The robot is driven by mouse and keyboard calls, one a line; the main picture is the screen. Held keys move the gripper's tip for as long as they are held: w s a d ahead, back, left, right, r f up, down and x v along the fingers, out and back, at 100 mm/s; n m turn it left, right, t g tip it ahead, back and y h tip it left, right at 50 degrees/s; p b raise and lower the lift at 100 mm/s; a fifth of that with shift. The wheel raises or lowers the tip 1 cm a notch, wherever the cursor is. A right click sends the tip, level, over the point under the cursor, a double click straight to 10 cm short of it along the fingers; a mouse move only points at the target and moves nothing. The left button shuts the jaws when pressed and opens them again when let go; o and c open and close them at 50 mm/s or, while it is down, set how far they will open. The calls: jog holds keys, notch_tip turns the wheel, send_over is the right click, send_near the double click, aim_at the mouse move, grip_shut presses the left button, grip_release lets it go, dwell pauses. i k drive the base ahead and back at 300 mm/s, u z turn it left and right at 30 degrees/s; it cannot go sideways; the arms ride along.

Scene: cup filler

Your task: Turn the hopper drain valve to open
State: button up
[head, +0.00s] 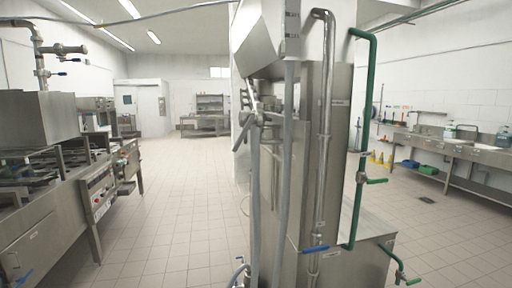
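A tall steel machine (335,120) stands close in front of me in the head view, with an angled steel hopper-like body (262,40) at its top. A steel pipe runs down its side to a valve with a blue lever (315,249), which lies about level across the pipe. A green pipe (371,100) beside it has a valve with a green lever (376,181). Another green-handled valve (408,281) sits low at the right. I cannot tell which of these is the hopper drain valve. My gripper is not in view.
Grey levers or fittings (250,118) stick out on the machine's left side, above hanging grey hoses (285,180). A steel cooking line (60,210) stands at the left. Sinks (470,150) line the right wall. The tiled floor (180,200) between is clear.

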aim_at(250, 120)
jog(key=z, duration=1.35)
jog(key=i, duration=1.05)
jog(key=u, duration=3.35)
